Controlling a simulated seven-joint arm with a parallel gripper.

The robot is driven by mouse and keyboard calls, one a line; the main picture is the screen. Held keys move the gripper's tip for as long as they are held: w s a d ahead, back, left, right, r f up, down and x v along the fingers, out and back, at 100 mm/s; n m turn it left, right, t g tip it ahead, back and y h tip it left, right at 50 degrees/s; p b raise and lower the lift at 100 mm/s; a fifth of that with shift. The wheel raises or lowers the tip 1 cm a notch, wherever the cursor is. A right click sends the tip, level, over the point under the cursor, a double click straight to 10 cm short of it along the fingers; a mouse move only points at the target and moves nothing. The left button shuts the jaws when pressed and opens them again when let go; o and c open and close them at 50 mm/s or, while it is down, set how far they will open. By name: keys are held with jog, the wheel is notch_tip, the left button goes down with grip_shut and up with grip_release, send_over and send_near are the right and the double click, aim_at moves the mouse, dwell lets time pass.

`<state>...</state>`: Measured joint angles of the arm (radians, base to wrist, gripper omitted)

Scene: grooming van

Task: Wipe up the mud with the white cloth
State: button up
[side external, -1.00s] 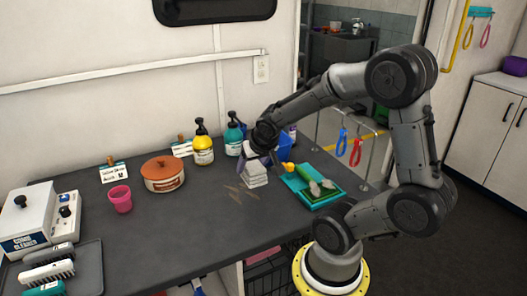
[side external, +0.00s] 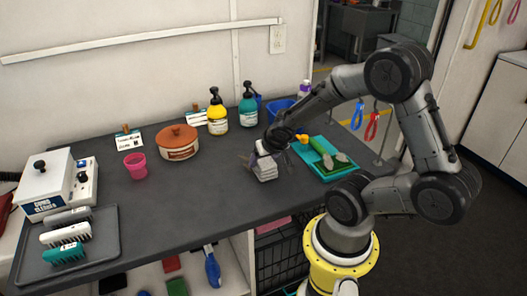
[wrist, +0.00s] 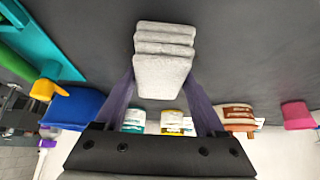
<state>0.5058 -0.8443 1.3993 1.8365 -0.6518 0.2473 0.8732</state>
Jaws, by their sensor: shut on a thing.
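The white cloth (side external: 266,173) is a folded, layered stack over the dark grey table, left of the teal tray. In the wrist view the cloth (wrist: 165,72) sits between the two purple fingers. My gripper (side external: 258,163) is shut on the cloth, also seen in the wrist view (wrist: 163,88). I cannot tell whether the cloth's underside touches the table. The mud does not show clearly in either current view; its place is at or beneath the cloth and fingers.
The teal tray (side external: 308,155) with green and grey items is close on the right. A yellow bottle (side external: 217,115), a teal bottle (side external: 248,108) and a lidded pot (side external: 177,150) stand behind. A pink cup (side external: 134,164) is left. The table's front middle is clear.

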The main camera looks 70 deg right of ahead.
jog(key=shift+w+d, duration=3.45)
jog(key=shift+s+a, duration=3.35)
jog(key=shift+a, duration=0.25)
jog(key=shift+w+a, duration=0.2)
jog(key=shift+w, duration=0.65)
jog(key=shift+w+d+f, duration=0.1)
jog(key=shift+w+d, duration=3.15)
jog(key=shift+d, duration=0.05)
jog(key=shift+s+a, duration=3.5)
jog(key=shift+s+a+r, duration=0.1)
jog(key=shift+r, duration=4)
